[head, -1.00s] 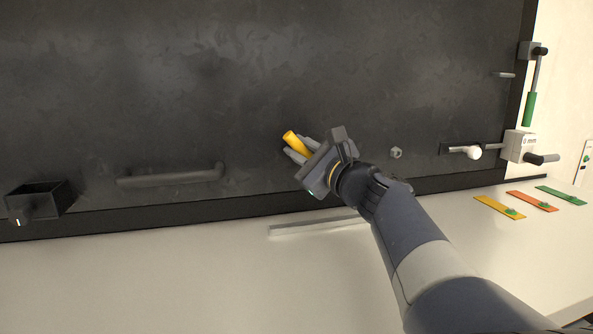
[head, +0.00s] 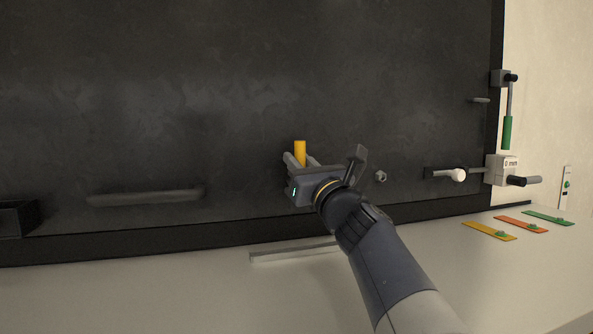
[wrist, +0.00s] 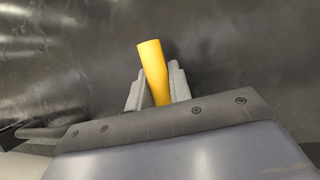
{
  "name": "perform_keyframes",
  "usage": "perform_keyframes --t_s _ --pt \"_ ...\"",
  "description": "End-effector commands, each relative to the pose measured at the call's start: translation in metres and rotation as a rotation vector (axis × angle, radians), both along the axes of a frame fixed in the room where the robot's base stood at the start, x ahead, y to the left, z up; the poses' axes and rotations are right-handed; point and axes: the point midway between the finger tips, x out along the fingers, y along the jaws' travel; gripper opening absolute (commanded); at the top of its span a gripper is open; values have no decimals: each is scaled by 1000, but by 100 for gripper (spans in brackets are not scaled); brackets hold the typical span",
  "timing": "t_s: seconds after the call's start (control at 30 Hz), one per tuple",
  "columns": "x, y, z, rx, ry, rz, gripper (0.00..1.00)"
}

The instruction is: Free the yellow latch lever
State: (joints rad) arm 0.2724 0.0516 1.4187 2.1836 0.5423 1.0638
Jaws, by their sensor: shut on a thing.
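The yellow latch lever (head: 300,152) stands about upright in front of the dark panel, in the middle of the head view. My gripper (head: 301,162) is shut on it, with a grey finger on each side. In the wrist view the yellow lever (wrist: 153,72) rises from between the fingers (wrist: 155,92), leaning slightly left. The lever's lower end and its mount are hidden by my gripper.
A dark bar handle (head: 145,197) and an open black box (head: 14,219) are at left. At right are a white-knobbed lever (head: 458,175), a box marked "0 mm" (head: 503,168) and a green-handled lever (head: 507,132). Yellow (head: 489,231), orange (head: 521,225) and green (head: 549,217) strips lie on the pale surface.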

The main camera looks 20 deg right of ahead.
Motion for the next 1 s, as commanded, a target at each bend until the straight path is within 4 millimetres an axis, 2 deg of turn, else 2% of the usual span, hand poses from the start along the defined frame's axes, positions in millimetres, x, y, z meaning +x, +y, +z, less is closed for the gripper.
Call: perform_keyframes --t_s 0.57,0.6,0.83,1.0 --pt "1 -2 -1 33 3 -1 0" --pt "1 -2 -1 32 3 -1 23" --pt "0 -2 -1 29 2 -1 41" --pt "0 -2 0 28 1 -1 41"
